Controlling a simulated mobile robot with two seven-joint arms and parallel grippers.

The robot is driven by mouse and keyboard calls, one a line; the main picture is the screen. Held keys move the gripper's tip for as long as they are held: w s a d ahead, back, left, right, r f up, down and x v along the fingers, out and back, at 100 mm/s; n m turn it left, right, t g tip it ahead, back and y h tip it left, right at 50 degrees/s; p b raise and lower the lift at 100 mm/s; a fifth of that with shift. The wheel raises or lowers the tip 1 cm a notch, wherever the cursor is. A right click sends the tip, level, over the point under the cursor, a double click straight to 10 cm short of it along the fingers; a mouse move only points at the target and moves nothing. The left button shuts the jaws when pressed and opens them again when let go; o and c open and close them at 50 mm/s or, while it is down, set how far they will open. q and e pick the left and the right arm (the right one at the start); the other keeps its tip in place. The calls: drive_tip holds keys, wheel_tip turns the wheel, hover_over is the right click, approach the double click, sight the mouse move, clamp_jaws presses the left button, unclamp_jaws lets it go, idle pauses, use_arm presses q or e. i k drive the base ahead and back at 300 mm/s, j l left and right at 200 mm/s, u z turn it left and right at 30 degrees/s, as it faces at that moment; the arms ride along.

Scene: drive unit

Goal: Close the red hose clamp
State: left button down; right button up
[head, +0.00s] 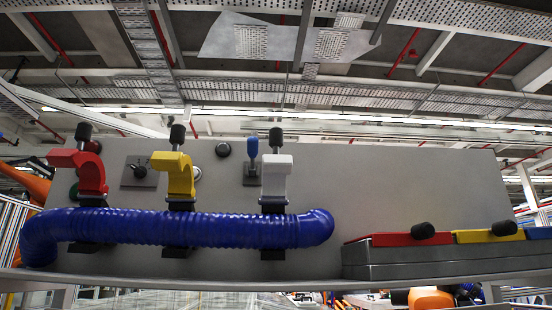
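The red hose clamp (88,172) is at the left end of a grey panel, in the head view. Its red upper part stands up above the blue hose (190,228), with a black knob (84,131) on top pointing upward. The black lower part of the clamp shows beneath the hose. The red part looks raised, not wrapped over the front of the hose. Neither of my grippers is in view.
A yellow clamp (175,178) and a white clamp (277,180) stand to the right along the hose. A grey box (430,262) with red and yellow lids is at the right.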

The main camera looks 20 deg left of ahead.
sight(91, 168)
drive_tip(key=j+u, duration=0.1)
drive_tip(key=u, duration=1.4)
drive_tip(key=i+l, duration=0.05)
